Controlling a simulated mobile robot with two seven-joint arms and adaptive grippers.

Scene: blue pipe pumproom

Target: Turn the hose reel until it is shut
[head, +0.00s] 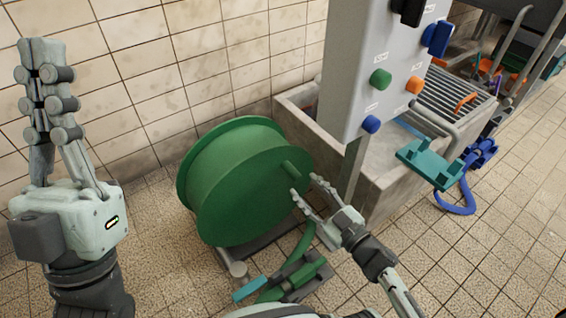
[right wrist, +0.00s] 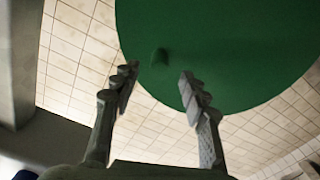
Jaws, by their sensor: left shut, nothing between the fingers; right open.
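The green hose reel (head: 240,190) stands on the tiled floor near the wall, its round face turned toward the right. A short green handle (head: 291,169) sticks out of that face near its upper right edge. My right gripper (head: 304,187) is open in front of the face, just below the handle. In the right wrist view the handle (right wrist: 160,57) shows beyond and between the spread fingertips (right wrist: 158,88), apart from them. The reel's face (right wrist: 225,45) fills the top of that view. My left gripper (head: 42,60) is raised at the left, shut and empty, away from the reel.
A grey panel (head: 350,70) with coloured knobs stands right of the reel above a concrete trough (head: 385,180). A teal bracket (head: 430,163) juts out at the right. A green hose (head: 297,250) and a teal-handled fitting (head: 252,288) lie below the reel.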

